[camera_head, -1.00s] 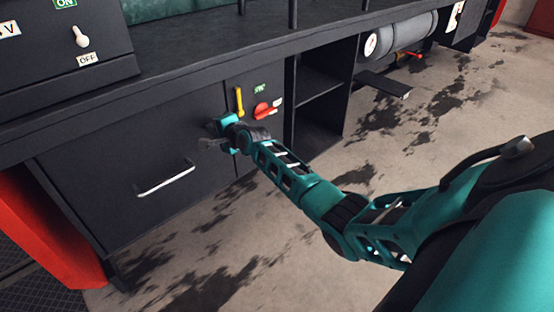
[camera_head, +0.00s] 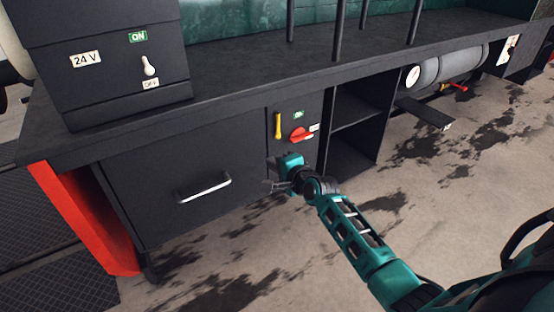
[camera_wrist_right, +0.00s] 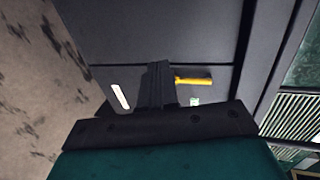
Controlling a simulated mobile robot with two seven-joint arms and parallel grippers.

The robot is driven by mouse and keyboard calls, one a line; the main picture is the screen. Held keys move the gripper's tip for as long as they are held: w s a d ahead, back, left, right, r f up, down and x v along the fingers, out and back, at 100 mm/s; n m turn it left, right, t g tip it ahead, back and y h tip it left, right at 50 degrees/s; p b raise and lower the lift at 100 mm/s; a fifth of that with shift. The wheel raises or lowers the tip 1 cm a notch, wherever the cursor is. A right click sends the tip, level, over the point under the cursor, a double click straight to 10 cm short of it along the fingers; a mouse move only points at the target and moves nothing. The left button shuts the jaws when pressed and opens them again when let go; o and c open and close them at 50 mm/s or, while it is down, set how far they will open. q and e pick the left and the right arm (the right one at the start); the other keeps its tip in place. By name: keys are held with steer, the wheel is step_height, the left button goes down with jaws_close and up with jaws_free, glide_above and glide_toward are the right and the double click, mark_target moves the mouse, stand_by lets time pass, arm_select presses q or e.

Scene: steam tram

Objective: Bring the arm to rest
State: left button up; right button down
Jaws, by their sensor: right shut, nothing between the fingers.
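My right arm reaches in from the lower right in the head view. Its gripper (camera_head: 272,175) is shut and empty in front of the dark cabinet, between the drawer (camera_head: 180,170) and the panel with the yellow lever and red knob. In the right wrist view the closed fingers (camera_wrist_right: 160,75) point at the dark cabinet front. I cannot tell the exact gap between gripper and cabinet. My left gripper is not in view.
A yellow lever (camera_head: 278,125) and a red knob (camera_head: 299,135) sit on the panel just above the gripper. The drawer's handle (camera_head: 205,187) sticks out. An open shelf (camera_head: 355,135) and a grey tank (camera_head: 445,68) are to the right. The floor (camera_head: 400,190) is clear.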

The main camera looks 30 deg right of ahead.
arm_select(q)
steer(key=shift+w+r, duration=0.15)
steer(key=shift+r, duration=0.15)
arm_select(e)
steer(key=shift+s+r, duration=0.15)
steer(key=shift+s, duration=0.35)
arm_select(q)
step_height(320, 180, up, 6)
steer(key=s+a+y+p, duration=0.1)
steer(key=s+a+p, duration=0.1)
steer(key=p, duration=0.8)
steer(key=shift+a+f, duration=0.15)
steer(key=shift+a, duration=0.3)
arm_select(e)
steer(key=s+a+n+g, duration=0.1)
steer(key=s+a+n, duration=0.3)
steer(key=s, duration=0.5)
steer(key=s+a+n+g+y, duration=0.1)
steer(key=s+a+n, duration=0.4)
steer(key=s+n, duration=0.3)
steer(key=s+a+n+g, duration=0.1)
steer(key=s+a+n, duration=0.4)
steer(key=s+n, duration=0.3)
steer(key=shift+s+g, duration=0.3)
steer(key=shift+s, duration=0.55)
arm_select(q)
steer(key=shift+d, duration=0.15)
arm_select(e)
steer(key=shift+a, duration=0.1)
